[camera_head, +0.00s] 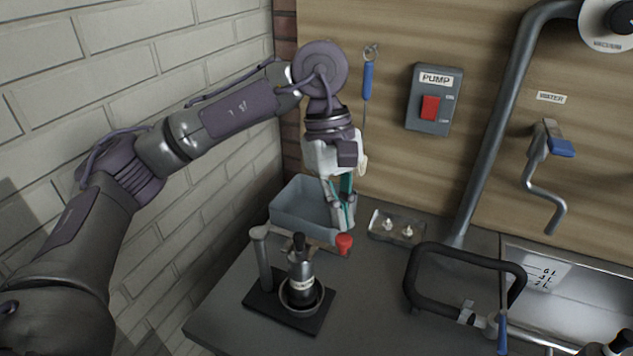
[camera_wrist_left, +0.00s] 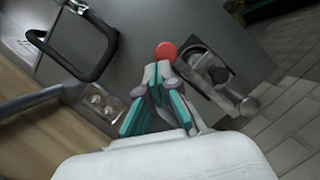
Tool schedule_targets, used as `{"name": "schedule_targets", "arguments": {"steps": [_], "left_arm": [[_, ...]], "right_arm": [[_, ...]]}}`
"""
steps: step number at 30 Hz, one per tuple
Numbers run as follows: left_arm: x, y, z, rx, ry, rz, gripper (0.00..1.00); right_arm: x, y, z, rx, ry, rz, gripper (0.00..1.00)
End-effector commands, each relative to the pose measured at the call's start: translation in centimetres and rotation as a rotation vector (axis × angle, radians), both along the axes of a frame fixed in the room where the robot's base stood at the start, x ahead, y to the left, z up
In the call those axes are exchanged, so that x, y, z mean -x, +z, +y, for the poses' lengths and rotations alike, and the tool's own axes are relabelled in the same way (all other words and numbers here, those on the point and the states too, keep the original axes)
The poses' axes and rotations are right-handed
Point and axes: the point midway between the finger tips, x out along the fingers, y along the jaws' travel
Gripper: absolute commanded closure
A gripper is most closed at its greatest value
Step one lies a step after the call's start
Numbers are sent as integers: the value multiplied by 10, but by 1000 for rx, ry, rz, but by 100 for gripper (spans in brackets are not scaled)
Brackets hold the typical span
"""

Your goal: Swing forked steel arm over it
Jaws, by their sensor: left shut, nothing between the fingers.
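A black base plate (camera_head: 318,320) on the bench carries a steel post (camera_head: 263,262) at its left and a dark-topped bottle (camera_head: 300,272) standing in a round cup. A steel arm (camera_head: 312,238) runs from the post's top, behind the bottle, toward a red knob (camera_head: 345,244). Its fork is hard to make out. My left gripper (camera_head: 343,224) points down, shut and empty, right at the red knob; contact is unclear. In the left wrist view the red knob (camera_wrist_left: 165,52) sits just beyond the fingertips (camera_wrist_left: 160,76), with the post (camera_wrist_left: 248,106) to the right.
A blue-grey bin (camera_head: 300,205) stands behind the plate, near the brick wall. A small tray with pale pieces (camera_head: 397,227) lies right of the gripper. A black looped handle (camera_head: 412,275) and a metal sink (camera_head: 600,300) are farther right. Bare bench lies between.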

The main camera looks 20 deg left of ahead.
Motion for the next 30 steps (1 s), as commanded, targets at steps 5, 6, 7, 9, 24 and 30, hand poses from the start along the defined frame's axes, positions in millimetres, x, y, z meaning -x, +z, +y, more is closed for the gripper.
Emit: {"name": "schedule_targets", "arguments": {"steps": [5, 6, 7, 9, 24, 30], "left_arm": [[-6, 32, 8, 2, 2, -5, 100], [-7, 40, 11, 4, 3, -6, 100], [-8, 47, 12, 4, 1, -6, 100], [-11, 62, 16, 3, 2, -6, 100], [-19, 111, 31, 2, 1, -3, 100], [-19, 111, 31, 2, 0, -3, 100]], "right_arm": [[0, 0, 2, -2, -1, 0, 60], [0, 0, 2, -2, -1, 0, 60], [0, 0, 2, -3, -1, 1, 60], [0, 0, 2, -3, -1, 1, 60], [0, 0, 3, -3, -2, 1, 60], [0, 0, 3, -3, -2, 1, 60]]}}
